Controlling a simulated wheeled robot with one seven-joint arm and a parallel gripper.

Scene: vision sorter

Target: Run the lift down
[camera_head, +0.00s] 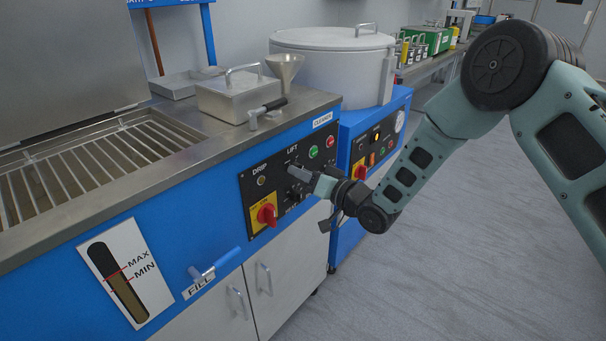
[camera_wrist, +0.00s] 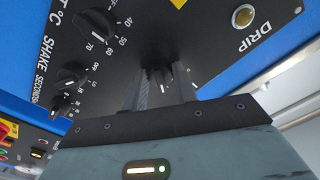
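The blue washing machine's black control panel (camera_head: 283,183) carries a section labelled LIFT, beside the DRIP lamp (camera_head: 262,181) and above a red rotary switch on yellow (camera_head: 267,214). My gripper (camera_head: 296,170) reaches the panel just under the LIFT label and hides the control there. In the wrist view, my gripper's two fingers (camera_wrist: 163,78) stand apart on either side of a dark knob (camera_wrist: 160,76) with a white mark near it. The knob is partly hidden, and I cannot tell whether the fingers press on it.
Green (camera_head: 313,152) and red (camera_head: 330,141) buttons sit right of the LIFT label. Temperature (camera_wrist: 97,24) and shake (camera_wrist: 72,74) dials are close by. A wire rack (camera_head: 95,160) lies in the open basin. A blue FILL handle (camera_head: 215,264) sticks out below. Floor at right is clear.

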